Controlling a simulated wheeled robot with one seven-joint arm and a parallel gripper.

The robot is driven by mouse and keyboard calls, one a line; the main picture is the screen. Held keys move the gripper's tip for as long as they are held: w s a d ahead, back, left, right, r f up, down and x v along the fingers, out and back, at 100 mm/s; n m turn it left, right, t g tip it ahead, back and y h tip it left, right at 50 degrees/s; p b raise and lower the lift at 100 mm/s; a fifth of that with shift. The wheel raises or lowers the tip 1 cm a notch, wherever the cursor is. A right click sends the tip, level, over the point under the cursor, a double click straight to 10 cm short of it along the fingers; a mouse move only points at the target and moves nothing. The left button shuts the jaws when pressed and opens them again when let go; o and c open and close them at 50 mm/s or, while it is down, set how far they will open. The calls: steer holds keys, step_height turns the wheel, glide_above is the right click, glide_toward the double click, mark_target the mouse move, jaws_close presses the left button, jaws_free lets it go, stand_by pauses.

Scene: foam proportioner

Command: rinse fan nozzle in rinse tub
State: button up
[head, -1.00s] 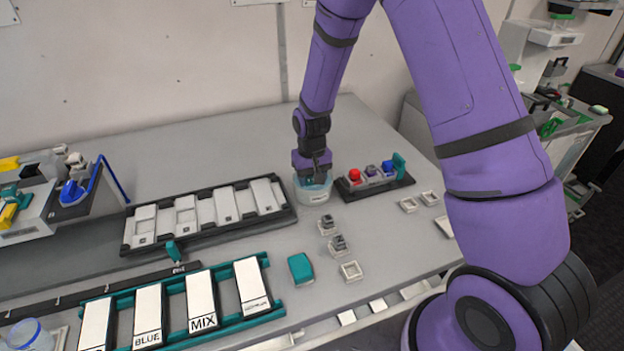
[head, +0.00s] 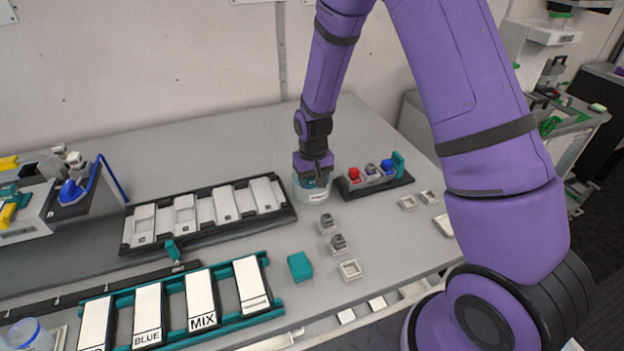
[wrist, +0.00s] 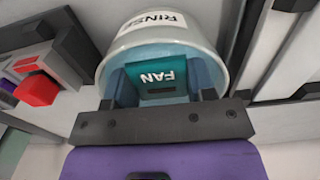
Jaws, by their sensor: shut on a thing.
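The rinse tub (head: 322,193) is a round, pale tub on the table, just left of the rack with red and blue pieces. In the wrist view the tub (wrist: 205,35) carries a label reading RINSE and shows blue inside. My gripper (head: 314,178) points down into the tub. In the wrist view my gripper (wrist: 165,95) is shut on the fan nozzle (wrist: 158,78), a teal block marked FAN. The nozzle sits within the tub's rim. Its lower end is hidden, so I cannot tell how deep it is.
A dark rack (head: 375,184) with red, grey and blue pieces stands close at the tub's right. A black tray (head: 205,218) of white panels lies at its left. Small square holders (head: 350,270) and a teal block (head: 300,266) sit in front. Bare table lies behind.

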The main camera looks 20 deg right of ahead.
steer(key=shift+w, duration=0.8)
stand_by(0.5)
steer(key=shift+s, duration=0.4)
stand_by(0.5)
stand_by(0.4)
steer(key=shift+r, duration=4.55)
steer(key=shift+s, duration=0.1)
